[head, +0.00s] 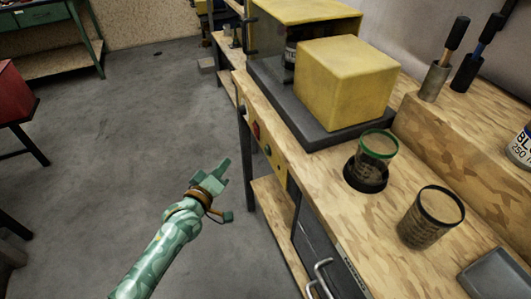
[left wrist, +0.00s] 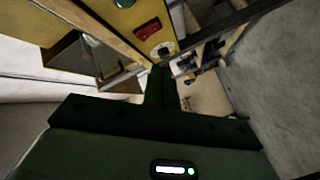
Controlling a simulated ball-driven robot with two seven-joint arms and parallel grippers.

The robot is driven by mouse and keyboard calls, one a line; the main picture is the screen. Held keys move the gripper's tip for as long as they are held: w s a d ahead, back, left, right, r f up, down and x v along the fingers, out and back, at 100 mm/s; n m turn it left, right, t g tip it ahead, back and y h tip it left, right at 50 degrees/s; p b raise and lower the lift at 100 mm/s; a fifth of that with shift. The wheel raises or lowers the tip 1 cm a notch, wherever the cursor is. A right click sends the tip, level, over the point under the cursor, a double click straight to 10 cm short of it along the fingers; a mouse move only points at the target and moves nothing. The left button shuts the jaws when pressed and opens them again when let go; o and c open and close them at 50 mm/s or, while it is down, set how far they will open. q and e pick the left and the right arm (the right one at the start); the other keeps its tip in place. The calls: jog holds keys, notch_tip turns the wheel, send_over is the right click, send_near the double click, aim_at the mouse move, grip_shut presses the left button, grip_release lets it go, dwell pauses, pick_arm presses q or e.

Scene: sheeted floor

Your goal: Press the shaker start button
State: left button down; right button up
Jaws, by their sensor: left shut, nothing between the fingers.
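A narrow yellow control panel (head: 267,146) runs along the front edge of the wooden bench, with a red switch (head: 256,130) on it. The left wrist view shows this panel at the top, with the red switch (left wrist: 148,29), a pale round knob (left wrist: 164,50) and a green button (left wrist: 124,2) cut off by the frame edge. I cannot tell which is the shaker start button. My left gripper (head: 220,170) is shut and empty, in front of the bench and apart from the panel. Its closed fingers (left wrist: 161,88) point towards the panel. My right gripper is out of view.
A yellow block (head: 345,82) sits on a dark base (head: 310,137). A green-rimmed cup (head: 377,147) stands in a dark round recess, and a dark-rimmed cup (head: 430,217) on the bench. A grey tray (head: 497,276) lies nearby.

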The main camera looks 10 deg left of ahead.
aim_at(267, 151)
pick_arm(q)
jog(key=shift+s+d+r, duration=0.1)
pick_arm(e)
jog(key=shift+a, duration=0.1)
pick_arm(q)
jog(key=shift+d, duration=0.1)
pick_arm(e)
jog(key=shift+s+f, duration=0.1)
